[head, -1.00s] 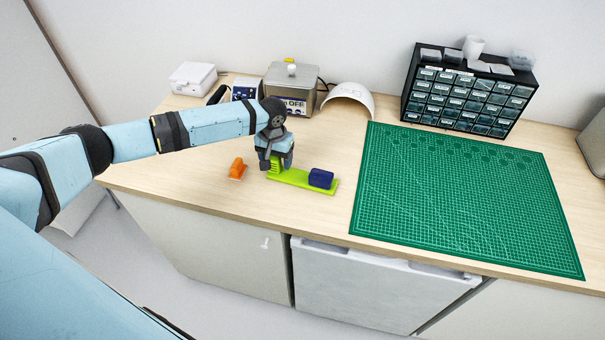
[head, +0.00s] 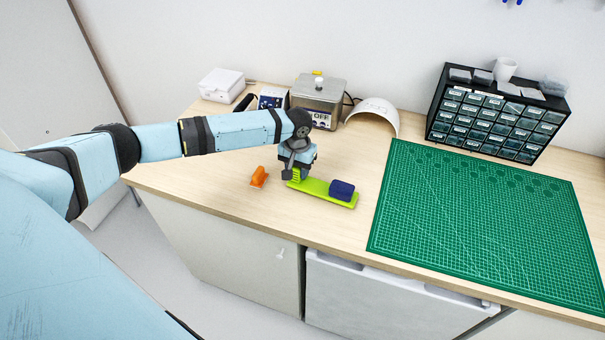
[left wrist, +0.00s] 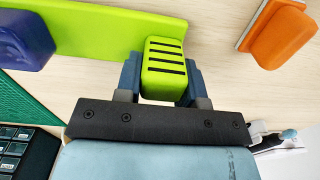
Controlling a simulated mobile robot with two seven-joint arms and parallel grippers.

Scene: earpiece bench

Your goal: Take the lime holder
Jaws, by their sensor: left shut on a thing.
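The lime holder (head: 318,190) is a long flat lime-green bar with a ribbed upright block at its left end. It lies on the wooden bench, and a dark blue piece (head: 342,190) sits on its right end. My left gripper (head: 297,174) is shut on the ribbed block. In the left wrist view the two fingers (left wrist: 161,82) flank the lime block with its dark slots (left wrist: 164,56), and the blue piece (left wrist: 22,38) shows at the left. Whether the holder is lifted at all I cannot tell. My right gripper is not in view.
An orange piece (head: 259,177) stands just left of the holder. A green cutting mat (head: 480,230) covers the right of the bench. Behind are a grey box marked OFF (head: 318,98), a white arch (head: 374,115) and a drawer cabinet (head: 495,115). The bench front is clear.

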